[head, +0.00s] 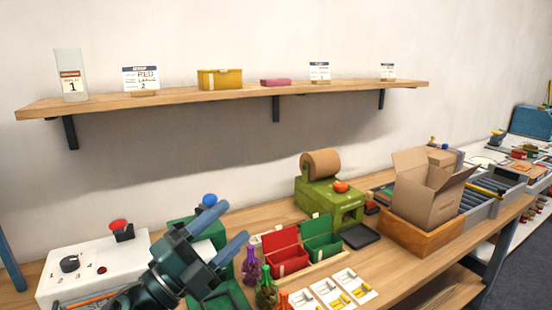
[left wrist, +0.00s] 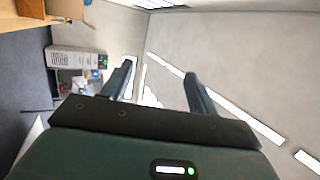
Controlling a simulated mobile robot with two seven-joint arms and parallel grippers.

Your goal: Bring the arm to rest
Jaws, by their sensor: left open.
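My left gripper (head: 219,231) is raised above the left part of the workbench in the head view, with its two blue-grey fingers apart and nothing between them. In the left wrist view the same open gripper (left wrist: 155,88) points toward a bare wall and ceiling lights, with empty space between the fingers. My left forearm hides part of the green equipment behind it. My right gripper does not show in either view.
A white control box (head: 90,268) with a red button stands at left. Red (head: 284,250) and green (head: 322,238) boxes, small bottles (head: 267,290), a green machine (head: 330,203) and an open carton (head: 428,190) fill the bench. A wooden shelf (head: 220,95) hangs above.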

